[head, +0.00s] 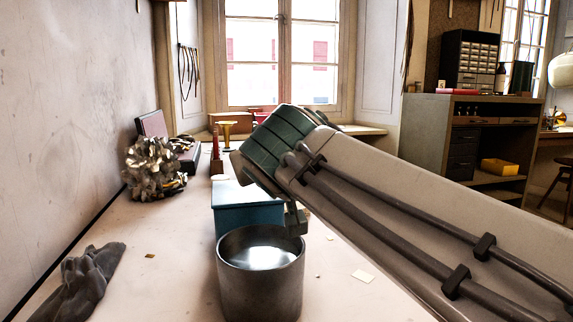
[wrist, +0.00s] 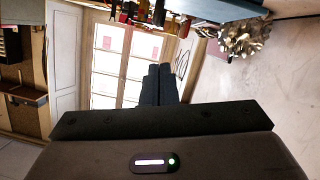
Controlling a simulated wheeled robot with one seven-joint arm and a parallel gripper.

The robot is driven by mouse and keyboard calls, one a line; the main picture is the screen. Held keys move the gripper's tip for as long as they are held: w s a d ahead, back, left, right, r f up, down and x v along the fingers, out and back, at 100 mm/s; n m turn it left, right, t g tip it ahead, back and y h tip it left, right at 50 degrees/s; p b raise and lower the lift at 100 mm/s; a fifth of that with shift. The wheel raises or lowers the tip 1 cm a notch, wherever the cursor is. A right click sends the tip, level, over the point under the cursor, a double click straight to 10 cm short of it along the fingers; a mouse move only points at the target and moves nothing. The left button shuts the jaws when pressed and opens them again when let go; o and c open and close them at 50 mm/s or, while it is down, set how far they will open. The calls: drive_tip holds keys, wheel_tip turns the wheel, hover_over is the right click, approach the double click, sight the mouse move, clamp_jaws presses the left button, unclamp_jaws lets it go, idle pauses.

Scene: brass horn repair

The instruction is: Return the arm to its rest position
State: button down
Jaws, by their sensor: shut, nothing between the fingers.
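My arm crosses the right half of the head view. My gripper shows in the wrist view (wrist: 158,72), with its two dark fingers together and nothing between them. In the head view the gripper's fingers are mostly hidden behind my arm's green end section. That end section is above the workbench (head: 150,285), near a blue box (head: 248,205) and a grey metal pot (head: 260,285).
The pot stands open in front of the blue box. A crumpled metal lump (head: 152,168) and a dark grey cloth (head: 92,275) lie along the left wall. A yellow cup-shaped piece (head: 227,130) stands farther back. A drawer cabinet (head: 478,135) is at the right.

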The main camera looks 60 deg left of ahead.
drive_tip(key=w+d+m+t+h+p, duration=0.1)
drive_tip(key=w+d+m+h+p, duration=0.15)
drive_tip(key=w+d+p, duration=0.55)
drive_tip(key=w+d+m+t+h+p, duration=0.15)
drive_tip(key=w+d+h+p, duration=0.35)
drive_tip(key=d, duration=0.7)
drive_tip(key=w+d+m+h+p, duration=0.2)
drive_tip(key=w+d+m+p, duration=0.1)
drive_tip(key=w+d, duration=0.6)
drive_tip(key=s+d+f+m+g+h+p, duration=0.1)
drive_tip(key=s+d+m+g+h+p, duration=0.2)
drive_tip(key=d+p, duration=0.7)
drive_tip(key=s+d+f+m+g+h+p, duration=0.1)
drive_tip(key=s+d+m+p, duration=0.25)
drive_tip(key=d, duration=1.35)
drive_tip(key=s+d+f+m+g+p, duration=0.1)
drive_tip(key=s+d+m+g+p, duration=0.1)
drive_tip(key=s+d, duration=0.3)
drive_tip(key=shift+s+m+p, duration=0.55)
drive_tip(key=shift+s+p, duration=0.35)
drive_tip(key=shift+s, duration=0.15)
